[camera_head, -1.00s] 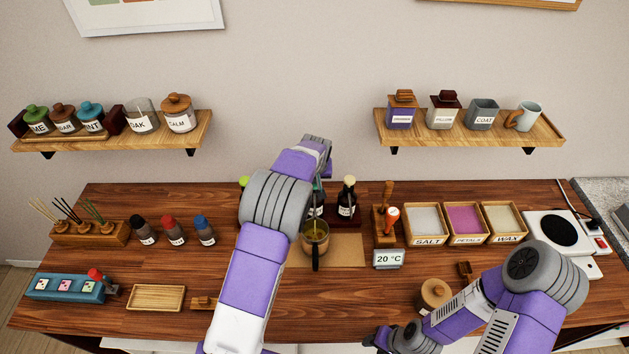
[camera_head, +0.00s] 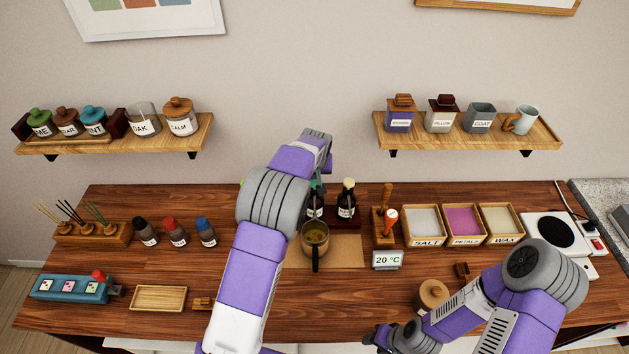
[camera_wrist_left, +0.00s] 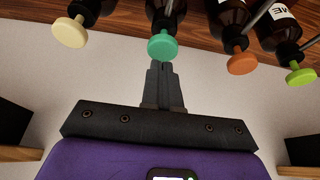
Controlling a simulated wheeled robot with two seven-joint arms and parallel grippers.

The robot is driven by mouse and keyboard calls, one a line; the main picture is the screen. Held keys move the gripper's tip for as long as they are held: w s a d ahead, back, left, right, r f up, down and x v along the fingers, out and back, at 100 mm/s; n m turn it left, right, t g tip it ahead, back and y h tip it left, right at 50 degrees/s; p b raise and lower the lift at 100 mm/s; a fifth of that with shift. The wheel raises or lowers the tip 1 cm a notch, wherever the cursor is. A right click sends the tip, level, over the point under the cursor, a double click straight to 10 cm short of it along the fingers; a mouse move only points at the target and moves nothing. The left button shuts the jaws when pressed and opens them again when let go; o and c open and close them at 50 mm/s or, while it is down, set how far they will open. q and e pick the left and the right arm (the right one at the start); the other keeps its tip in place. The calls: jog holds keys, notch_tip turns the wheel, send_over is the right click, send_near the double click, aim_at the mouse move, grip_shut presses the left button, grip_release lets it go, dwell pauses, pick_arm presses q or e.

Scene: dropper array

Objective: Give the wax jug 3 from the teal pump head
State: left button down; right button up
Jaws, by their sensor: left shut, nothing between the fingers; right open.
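The teal pump head (camera_wrist_left: 162,47) tops a dark bottle in the left wrist view, between a cream pump head (camera_wrist_left: 70,32) and an orange one (camera_wrist_left: 242,63). My left gripper (camera_wrist_left: 161,66) is shut and empty, its fingertips at the teal head; I cannot tell whether they touch. In the head view the teal head (camera_head: 316,186) is partly hidden by my left arm. The wax jug (camera_head: 315,232), with a dark handle and yellowish liquid inside, stands in front of the bottles. My right gripper (camera_head: 374,338) is open, low near the table's front edge.
A green pump head (camera_wrist_left: 300,76) stands beyond the orange one. A brown mat (camera_head: 345,250) lies by the jug, with a 20 °C display (camera_head: 387,260) to its right. Trays of salt (camera_head: 424,225), petals and wax stand further right. An empty wooden tray (camera_head: 158,298) lies at left.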

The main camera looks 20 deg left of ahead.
aim_at(315, 183)
pick_arm(q)
jog(key=shift+f, duration=0.15)
dwell(0.3)
jog(key=shift+f+b, duration=1.1)
jog(key=shift+f, duration=0.25)
jog(key=shift+s+d+f+b, duration=0.15)
jog(key=shift+s+f+b, duration=0.1)
jog(key=shift+f+b, duration=0.15)
jog(key=shift+r, duration=0.15)
jog(key=shift+w+a+r+p, duration=0.15)
jog(key=shift+r+p, duration=0.3)
jog(key=shift+r, duration=0.1)
jog(key=shift+w+a+r+p, duration=0.1)
jog(key=shift+r+p, duration=0.3)
jog(key=shift+r, duration=0.55)
jog(key=shift+f, duration=0.1)
